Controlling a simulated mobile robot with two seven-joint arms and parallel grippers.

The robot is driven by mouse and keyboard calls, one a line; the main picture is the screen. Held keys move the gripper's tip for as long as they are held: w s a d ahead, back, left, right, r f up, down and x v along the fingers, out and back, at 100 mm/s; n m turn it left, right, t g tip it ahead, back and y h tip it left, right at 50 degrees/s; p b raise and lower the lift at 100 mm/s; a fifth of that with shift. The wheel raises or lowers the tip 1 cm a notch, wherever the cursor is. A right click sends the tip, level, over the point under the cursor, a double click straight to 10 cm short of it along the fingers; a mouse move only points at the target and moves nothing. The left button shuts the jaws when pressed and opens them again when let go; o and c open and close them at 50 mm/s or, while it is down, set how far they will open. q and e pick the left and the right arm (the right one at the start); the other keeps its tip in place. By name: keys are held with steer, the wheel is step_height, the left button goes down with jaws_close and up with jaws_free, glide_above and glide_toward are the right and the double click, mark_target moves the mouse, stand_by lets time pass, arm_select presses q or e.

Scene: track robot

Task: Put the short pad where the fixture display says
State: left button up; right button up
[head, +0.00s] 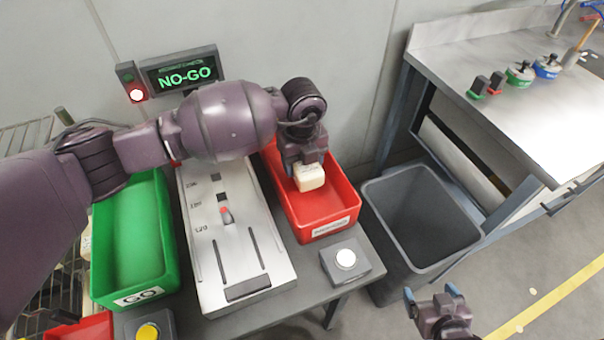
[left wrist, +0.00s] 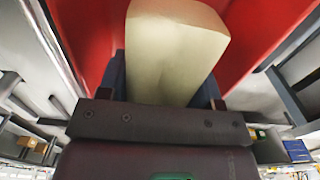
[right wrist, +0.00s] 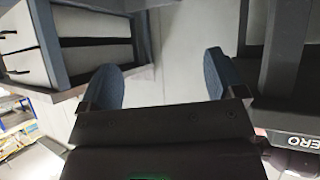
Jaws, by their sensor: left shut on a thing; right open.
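The fixture display (head: 186,74) reads NO-GO in green letters, with a lamp lit on the box at its left. A cream pad (head: 310,177) is held between the fingers of my left gripper (head: 306,163), over the red bin (head: 330,222). The pad also fills the middle of the left wrist view (left wrist: 172,50), with red behind it. I cannot tell whether it touches the bin floor. The fixture (head: 222,230) is a pale slotted plate left of the red bin. My right gripper (head: 436,298) is open and empty, low at the right; its fingers (right wrist: 165,80) are apart.
A green bin (head: 128,285) labelled GO stands left of the fixture. A box with a white button (head: 346,259) is in front of the red bin. A grey waste bin (head: 425,222) stands on the floor at right, beside a metal workbench (head: 500,90).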

arm_select(q)
step_height(320, 180, down, 4)
steer(key=shift+f+b, duration=0.2)
steer(key=shift+b, duration=0.1)
steer(key=shift+f, duration=0.15)
steer(key=o, duration=0.9)
steer(key=shift+f, duration=0.1)
